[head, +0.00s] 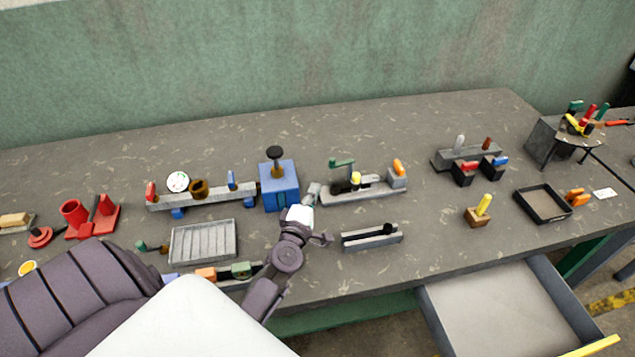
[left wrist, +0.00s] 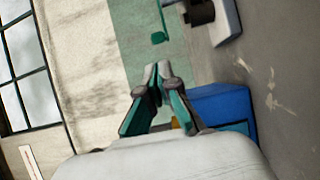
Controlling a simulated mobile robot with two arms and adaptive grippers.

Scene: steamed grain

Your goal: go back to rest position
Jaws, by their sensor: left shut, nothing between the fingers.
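My left gripper (head: 313,190) reaches over the workbench (head: 440,120) from the lower left in the head view. Its tip appears between the blue block with a black knob (head: 281,186) and the grey fixture with a green lever (head: 350,193). In the left wrist view its fingers (left wrist: 157,70) come together at the tips with nothing between them. The blue block (left wrist: 225,105) shows just behind and right of the fingers there. I cannot tell whether the gripper touches anything. My right gripper is in neither view.
A grey ribbed tray (head: 203,243) and a grey slotted block (head: 371,238) flank my left wrist. Red parts (head: 93,217) stand at the left. An open drawer (head: 510,310) juts out at the lower right. A black tray (head: 543,203) lies at the right.

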